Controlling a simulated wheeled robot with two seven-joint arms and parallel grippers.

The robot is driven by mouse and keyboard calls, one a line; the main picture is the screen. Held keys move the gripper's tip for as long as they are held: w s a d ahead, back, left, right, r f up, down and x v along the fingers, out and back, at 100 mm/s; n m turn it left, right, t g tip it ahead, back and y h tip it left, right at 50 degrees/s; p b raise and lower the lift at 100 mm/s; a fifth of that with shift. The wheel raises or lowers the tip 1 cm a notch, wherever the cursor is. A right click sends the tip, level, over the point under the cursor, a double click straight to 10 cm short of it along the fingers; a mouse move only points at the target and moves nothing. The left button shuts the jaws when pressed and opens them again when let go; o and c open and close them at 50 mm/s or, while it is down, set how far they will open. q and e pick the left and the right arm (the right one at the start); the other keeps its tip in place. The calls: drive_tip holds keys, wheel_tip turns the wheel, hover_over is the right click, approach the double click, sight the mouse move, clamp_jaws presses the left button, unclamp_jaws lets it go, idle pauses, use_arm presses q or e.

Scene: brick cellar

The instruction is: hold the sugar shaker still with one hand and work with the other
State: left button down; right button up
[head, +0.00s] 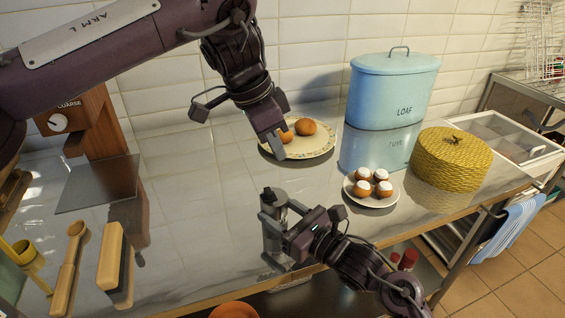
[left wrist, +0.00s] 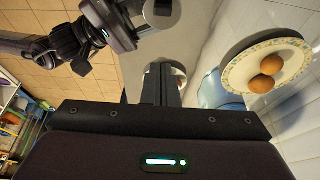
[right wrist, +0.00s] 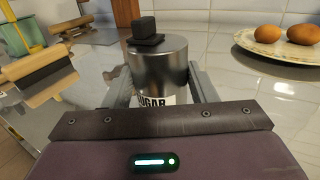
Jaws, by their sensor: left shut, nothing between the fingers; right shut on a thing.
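The sugar shaker (head: 275,224) is a grey metal cylinder standing upright on the shiny counter. In the right wrist view the shaker (right wrist: 160,70) shows a dark knob on its lid and part of a SUGAR label. My right gripper (head: 271,230) is shut on its body, one finger on each side. My left gripper (head: 275,148) is shut and empty, above and behind the shaker, in front of a patterned plate (head: 318,150) of brown buns (head: 305,127). A smaller plate (head: 350,196) of several white-topped buns (head: 363,188) is right of the shaker.
A blue LOAF tin (head: 392,92) and a yellow woven basket (head: 452,160) stand at right. A COARSE grinder (head: 95,130), a wooden spoon (head: 68,270) and a wooden-backed block (head: 111,258) are at left. The counter between the spoon and the shaker is mostly clear.

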drive_tip(key=shift+d, duration=0.1)
use_arm(q)
drive_tip(key=shift+r, duration=0.45)
use_arm(e)
drive_tip(key=o, duration=1.1)
use_arm(q)
drive_tip(key=shift+a, duration=0.1)
use_arm(e)
drive_tip(key=shift+o, duration=0.2)
drive_tip(key=v, duration=1.2)
use_arm(q)
drive_tip(key=shift+s, duration=0.1)
